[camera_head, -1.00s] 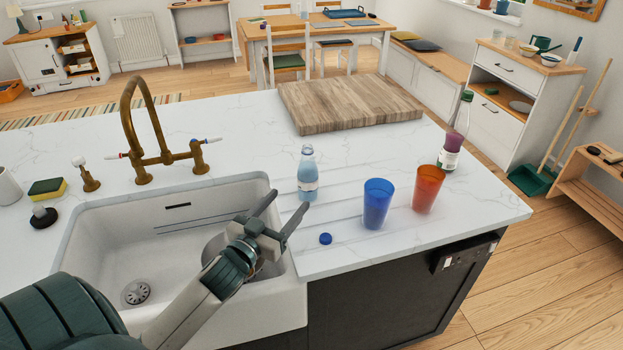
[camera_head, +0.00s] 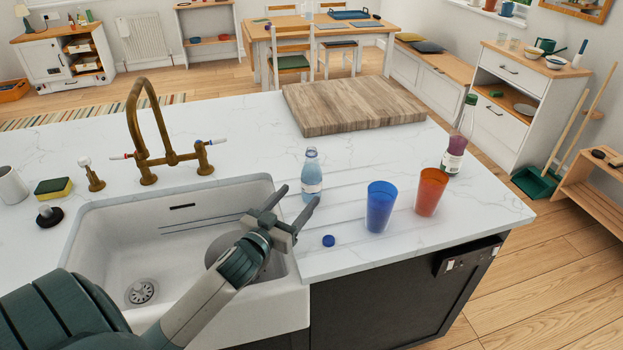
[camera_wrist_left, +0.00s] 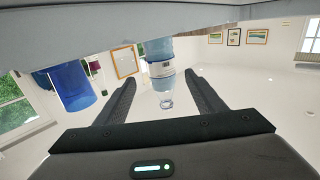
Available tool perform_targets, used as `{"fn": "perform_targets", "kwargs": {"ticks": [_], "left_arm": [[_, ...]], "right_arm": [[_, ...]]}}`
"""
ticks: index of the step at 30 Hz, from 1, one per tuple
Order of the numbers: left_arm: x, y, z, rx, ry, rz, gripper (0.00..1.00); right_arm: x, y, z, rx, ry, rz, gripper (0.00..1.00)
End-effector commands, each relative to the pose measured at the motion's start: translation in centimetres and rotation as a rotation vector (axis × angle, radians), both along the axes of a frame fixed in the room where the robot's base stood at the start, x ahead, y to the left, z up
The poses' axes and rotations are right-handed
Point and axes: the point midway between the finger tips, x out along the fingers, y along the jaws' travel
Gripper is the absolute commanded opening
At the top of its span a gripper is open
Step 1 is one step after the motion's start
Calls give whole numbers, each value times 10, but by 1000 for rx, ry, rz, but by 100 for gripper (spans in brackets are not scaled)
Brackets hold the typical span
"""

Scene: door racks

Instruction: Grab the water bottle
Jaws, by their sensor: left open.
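The water bottle (camera_head: 311,177) is clear light blue with a white label and stands upright, uncapped, on the counter right of the sink. In the left wrist view the bottle (camera_wrist_left: 162,72) appears upside down, ahead and between the two fingers. My left gripper (camera_head: 296,197) is open and empty, its fingers pointing toward the bottle, just in front of it; contact cannot be told. A blue cap (camera_head: 328,241) lies on the counter near the front edge. My right gripper is not in view.
The sink (camera_head: 130,250) and brass tap (camera_head: 140,130) are left. A wooden board (camera_head: 350,105) lies behind.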

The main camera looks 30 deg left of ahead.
Motion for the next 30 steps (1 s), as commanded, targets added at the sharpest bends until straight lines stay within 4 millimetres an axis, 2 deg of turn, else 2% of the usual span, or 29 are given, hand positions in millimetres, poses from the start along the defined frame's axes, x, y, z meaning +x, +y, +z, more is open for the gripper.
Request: {"fn": "perform_targets", "kwargs": {"ticks": [6,22,30], "left_arm": [[28,2,2,0,-1,0,63],[37,3,1,1,-1,0,63],[62,7,5,0,0,0,63]], "right_arm": [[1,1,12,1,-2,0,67],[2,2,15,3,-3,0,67],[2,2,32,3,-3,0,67]]}}
